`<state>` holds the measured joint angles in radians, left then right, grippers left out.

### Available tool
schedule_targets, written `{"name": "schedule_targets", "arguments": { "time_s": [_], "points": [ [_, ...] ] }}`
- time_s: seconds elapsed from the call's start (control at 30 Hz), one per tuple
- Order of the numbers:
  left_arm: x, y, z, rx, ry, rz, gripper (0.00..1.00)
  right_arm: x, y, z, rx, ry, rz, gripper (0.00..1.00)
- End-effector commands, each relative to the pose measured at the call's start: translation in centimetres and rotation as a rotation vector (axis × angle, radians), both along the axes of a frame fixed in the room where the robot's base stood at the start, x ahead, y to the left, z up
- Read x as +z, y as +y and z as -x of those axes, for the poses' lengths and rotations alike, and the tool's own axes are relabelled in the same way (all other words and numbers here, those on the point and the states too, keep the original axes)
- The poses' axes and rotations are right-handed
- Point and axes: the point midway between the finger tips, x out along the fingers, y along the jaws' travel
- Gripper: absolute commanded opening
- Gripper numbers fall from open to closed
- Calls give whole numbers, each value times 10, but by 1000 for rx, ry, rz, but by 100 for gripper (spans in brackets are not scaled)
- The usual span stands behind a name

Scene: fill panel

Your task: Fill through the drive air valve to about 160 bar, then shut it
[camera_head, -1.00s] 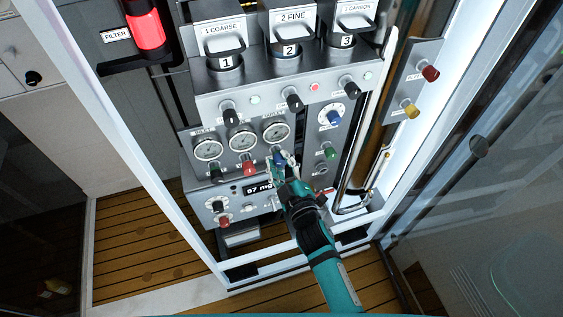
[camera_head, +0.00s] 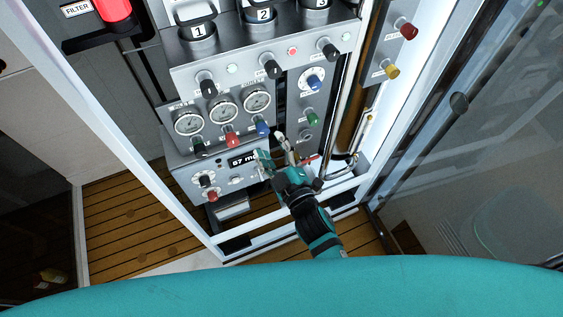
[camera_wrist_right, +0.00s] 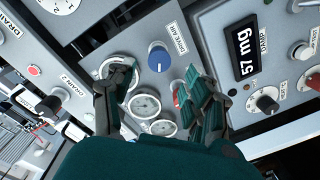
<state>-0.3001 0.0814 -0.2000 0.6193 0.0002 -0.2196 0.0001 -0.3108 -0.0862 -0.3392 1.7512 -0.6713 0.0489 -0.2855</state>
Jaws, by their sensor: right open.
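The blue drive air knob (camera_head: 262,128) is on the panel, under the rightmost of three round gauges (camera_head: 257,100). In the right wrist view the knob (camera_wrist_right: 158,57), labelled DRIVE AIR, shows a white mark line. My right gripper (camera_head: 274,150) is open and empty, just below and right of the knob in the head view. In the right wrist view its fingers (camera_wrist_right: 160,88) are spread, with the knob beyond and between them, apart from both. The gauge needles are too small to read. My left gripper is not in view.
A red knob (camera_head: 232,139) and a dark green knob (camera_head: 199,148) sit left of the blue one. A display (camera_head: 242,160) reads 57 mg. A green knob (camera_head: 312,118) and a blue-centred dial (camera_head: 314,82) are to the right. A glass door stands at far right.

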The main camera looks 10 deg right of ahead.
Motion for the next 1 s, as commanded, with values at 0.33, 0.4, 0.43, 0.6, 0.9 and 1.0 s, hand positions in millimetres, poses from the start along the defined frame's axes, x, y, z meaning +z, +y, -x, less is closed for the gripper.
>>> {"name": "schedule_targets", "arguments": {
  "time_s": [0.33, 0.4, 0.43, 0.6, 0.9, 1.0],
  "points": [
    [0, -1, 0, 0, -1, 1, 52, 2, -19, 55, 0, 1, 0, 52],
    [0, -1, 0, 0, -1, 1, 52, 2, -21, 59, -1, 0, 1, 52],
    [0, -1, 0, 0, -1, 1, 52, 3, -21, 60, -1, 0, 1, 52],
    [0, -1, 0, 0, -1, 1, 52, 3, -22, 61, 0, 0, 1, 52],
    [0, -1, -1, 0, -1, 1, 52, 3, -21, 61, 0, 0, 1, 52],
    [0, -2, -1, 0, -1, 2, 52, 3, -21, 61, 0, 0, 1, 52]
  ]
}}
